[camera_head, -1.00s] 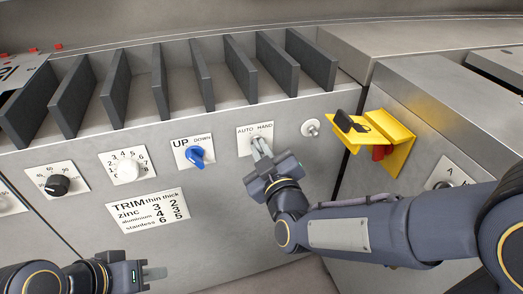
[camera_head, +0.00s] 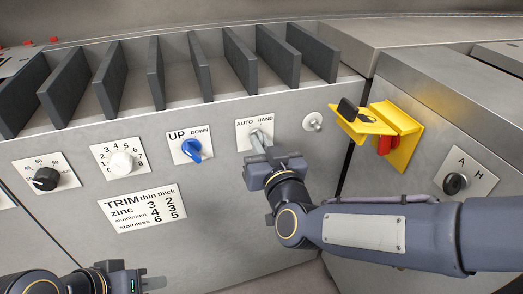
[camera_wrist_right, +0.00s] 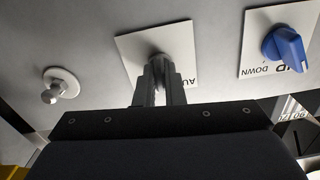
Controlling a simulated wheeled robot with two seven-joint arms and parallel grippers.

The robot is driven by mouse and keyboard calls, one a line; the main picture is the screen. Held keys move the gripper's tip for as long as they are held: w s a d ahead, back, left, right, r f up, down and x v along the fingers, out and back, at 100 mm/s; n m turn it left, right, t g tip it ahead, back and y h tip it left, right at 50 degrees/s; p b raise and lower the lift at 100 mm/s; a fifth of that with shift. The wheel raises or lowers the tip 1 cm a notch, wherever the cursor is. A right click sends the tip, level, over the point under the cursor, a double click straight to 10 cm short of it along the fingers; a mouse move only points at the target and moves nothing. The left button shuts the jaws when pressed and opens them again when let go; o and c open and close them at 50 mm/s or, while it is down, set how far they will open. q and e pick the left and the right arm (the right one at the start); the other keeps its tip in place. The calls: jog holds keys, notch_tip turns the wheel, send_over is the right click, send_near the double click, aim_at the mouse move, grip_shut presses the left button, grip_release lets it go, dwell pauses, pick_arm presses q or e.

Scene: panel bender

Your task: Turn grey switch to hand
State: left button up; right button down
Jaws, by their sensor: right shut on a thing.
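The grey switch sits on a white plate marked AUTO and HAND (camera_head: 255,125) on the machine's front panel. My right gripper (camera_head: 259,145) is at this plate with its fingers shut on the grey switch. In the right wrist view the grey switch (camera_wrist_right: 157,64) shows only in part between the fingertips (camera_wrist_right: 158,78), which hide most of it. Which way its pointer faces cannot be told. My left gripper (camera_head: 148,284) is low at the left of the head view, away from the panel's controls, and whether it is open is unclear.
A blue UP/DOWN knob (camera_head: 193,150) is left of the switch plate. A round metal stud (camera_head: 313,122) is to its right, then a yellow guard (camera_head: 398,140) with a red part. A black A/H knob (camera_head: 455,184) is at far right.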

jog(key=shift+m+b, duration=1.15)
jog(key=shift+m, duration=1.15)
jog(key=c, duration=1.5)
grip_release()
jog(key=p+v, duration=0.2)
jog(key=v, duration=0.6)
